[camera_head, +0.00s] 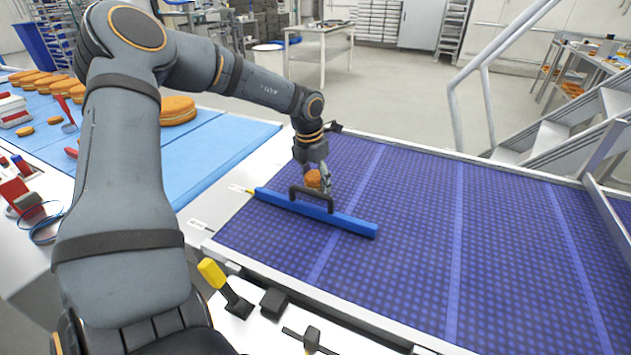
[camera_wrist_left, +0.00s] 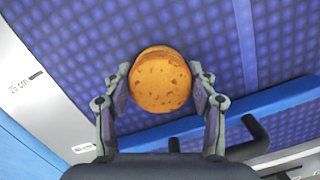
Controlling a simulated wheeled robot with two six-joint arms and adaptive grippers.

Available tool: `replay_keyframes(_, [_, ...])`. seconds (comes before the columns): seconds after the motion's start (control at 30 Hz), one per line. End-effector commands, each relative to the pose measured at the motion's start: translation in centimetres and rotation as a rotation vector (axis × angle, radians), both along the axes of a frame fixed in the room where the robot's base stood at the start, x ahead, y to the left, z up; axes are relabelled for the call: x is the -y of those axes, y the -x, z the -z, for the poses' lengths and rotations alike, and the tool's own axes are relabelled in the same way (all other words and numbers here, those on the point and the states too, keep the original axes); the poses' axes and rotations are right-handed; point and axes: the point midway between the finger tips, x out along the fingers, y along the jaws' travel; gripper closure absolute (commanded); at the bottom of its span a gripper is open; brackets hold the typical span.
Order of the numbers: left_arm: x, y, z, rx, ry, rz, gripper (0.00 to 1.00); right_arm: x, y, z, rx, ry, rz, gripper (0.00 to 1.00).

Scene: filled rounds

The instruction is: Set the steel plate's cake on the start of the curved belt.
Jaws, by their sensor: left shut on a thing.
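My left gripper (camera_head: 318,180) is shut on a small round golden-brown cake (camera_head: 313,178), which has darker specks on top. In the left wrist view the cake (camera_wrist_left: 160,80) sits between the two fingertips (camera_wrist_left: 161,88). The cake is over the blue-purple belt (camera_head: 410,220), near its left end and just behind a blue bar. I cannot tell whether it touches the belt. I see no steel plate that I can make out. My right gripper is not in view.
The blue bar (camera_head: 345,222) with a black handle (camera_head: 312,197) lies across the belt close to the gripper. A light-blue surface (camera_head: 215,150) with larger cakes (camera_head: 177,109) is at left. A metal stair (camera_head: 550,140) stands beyond the belt. The belt's middle is clear.

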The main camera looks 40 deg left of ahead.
Motion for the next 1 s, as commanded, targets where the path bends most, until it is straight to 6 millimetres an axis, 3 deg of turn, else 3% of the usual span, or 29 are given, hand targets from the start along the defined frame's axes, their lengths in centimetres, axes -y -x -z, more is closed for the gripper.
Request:
replay_keyframes(0.17, [0.0,0.0,0.6,0.001,0.000,0.000,0.56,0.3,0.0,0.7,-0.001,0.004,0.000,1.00])
replay_keyframes(0.2, [0.0,0.0,0.4,0.000,0.000,0.000,0.39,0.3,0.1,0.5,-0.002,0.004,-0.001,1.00])
replay_keyframes(0.33, [0.0,0.0,0.4,0.000,0.000,0.000,0.21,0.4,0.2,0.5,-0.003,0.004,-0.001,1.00])
replay_keyframes(0.67, [0.0,0.0,0.2,0.000,0.000,0.000,0.20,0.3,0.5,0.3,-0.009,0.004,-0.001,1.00])
replay_keyframes(0.77, [0.0,0.0,-0.7,0.001,0.000,0.000,0.20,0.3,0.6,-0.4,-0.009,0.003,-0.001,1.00])
replay_keyframes(0.9, [0.0,0.4,-3.8,0.005,-0.001,0.001,0.20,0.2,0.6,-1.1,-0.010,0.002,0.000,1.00])
replay_keyframes(1.0, [-0.1,0.8,-6.7,0.000,0.002,0.000,0.20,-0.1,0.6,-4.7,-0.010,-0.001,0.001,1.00])
